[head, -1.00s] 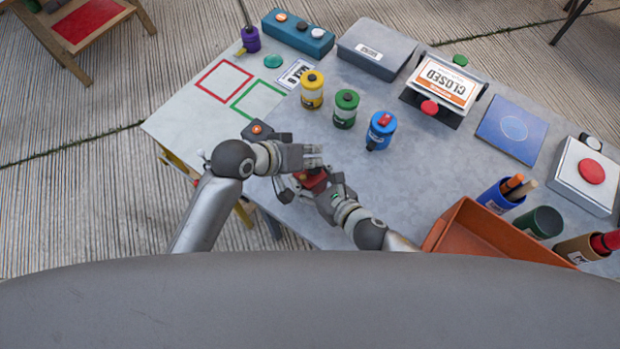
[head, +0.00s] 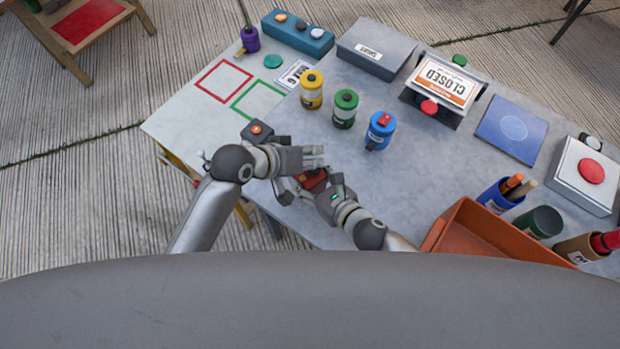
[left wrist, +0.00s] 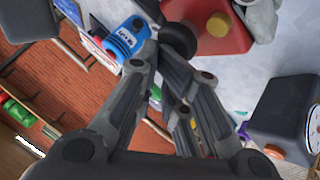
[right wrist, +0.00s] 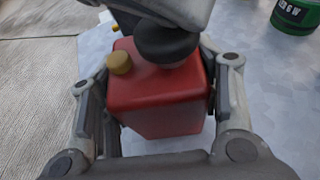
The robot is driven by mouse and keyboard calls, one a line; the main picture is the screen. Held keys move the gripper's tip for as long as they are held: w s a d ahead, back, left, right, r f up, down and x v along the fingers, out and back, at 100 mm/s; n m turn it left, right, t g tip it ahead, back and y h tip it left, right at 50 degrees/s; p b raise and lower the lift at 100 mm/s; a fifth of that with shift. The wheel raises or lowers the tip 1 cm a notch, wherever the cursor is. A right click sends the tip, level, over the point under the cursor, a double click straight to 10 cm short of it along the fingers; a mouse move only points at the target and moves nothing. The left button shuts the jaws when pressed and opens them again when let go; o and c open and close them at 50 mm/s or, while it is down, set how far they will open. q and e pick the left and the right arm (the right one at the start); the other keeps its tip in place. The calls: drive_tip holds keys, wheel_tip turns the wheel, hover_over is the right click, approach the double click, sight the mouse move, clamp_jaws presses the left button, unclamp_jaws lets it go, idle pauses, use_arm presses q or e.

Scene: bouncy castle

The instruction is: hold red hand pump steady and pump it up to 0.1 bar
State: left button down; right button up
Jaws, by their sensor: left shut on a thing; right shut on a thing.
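The red hand pump (head: 312,181) stands at the table's near edge, mostly covered by my grippers in the head view. In the right wrist view its red body (right wrist: 158,105) shows a yellow cap (right wrist: 119,63) and a black knob (right wrist: 166,42) on top. My right gripper (head: 325,188) is shut on the red body, one finger on each side. My left gripper (head: 318,160) is shut on the black knob, which also shows at its fingertips in the left wrist view (left wrist: 178,40). A dark box with a dial (left wrist: 285,110) stands nearby; its reading is not legible.
Yellow (head: 312,90), green (head: 344,109) and blue (head: 380,131) canisters stand just beyond the grippers. An orange tray (head: 480,235) and several holder cups are at the right. The grey tabletop between the blue canister and the tray is clear.

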use_arm(q)
drive_tip(key=shift+s+a+f+g, duration=0.15)
drive_tip(key=shift+s+f, duration=0.2)
drive_tip(key=shift+f, duration=0.2)
drive_tip(key=shift+s+f+g, duration=0.15)
drive_tip(key=shift+s+f, duration=0.15)
drive_tip(key=shift+f, duration=0.2)
drive_tip(key=r, duration=0.5)
drive_tip(key=shift+w+r, duration=0.25)
drive_tip(key=shift+r, duration=0.6)
idle(0.3)
